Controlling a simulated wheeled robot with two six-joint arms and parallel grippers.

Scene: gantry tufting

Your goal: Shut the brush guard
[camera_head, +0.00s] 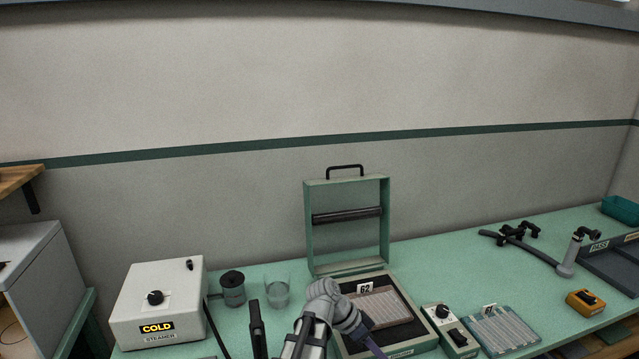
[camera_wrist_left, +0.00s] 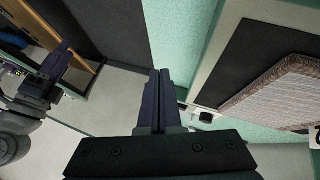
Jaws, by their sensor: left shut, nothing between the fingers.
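The brush guard (camera_head: 385,222) is a green open frame with a black handle on top and a dark roller across it. It stands upright at the back of a green box (camera_head: 431,333). In the box a pale ribbed pad tagged 62 (camera_head: 385,306) lies on a dark bed. The pad also shows at the right in the left wrist view (camera_wrist_left: 275,85). My left gripper (camera_wrist_left: 160,76) is shut and empty, beside the box edge. In the head view its dark purple part (camera_head: 374,345) hangs at the box's front, partly cut off.
A white steamer marked COLD (camera_head: 160,303), a dark mug (camera_head: 232,288) and a clear glass (camera_head: 278,292) stand left of the box. A control box (camera_head: 450,332) and another pad tray (camera_head: 503,330) stand at right.

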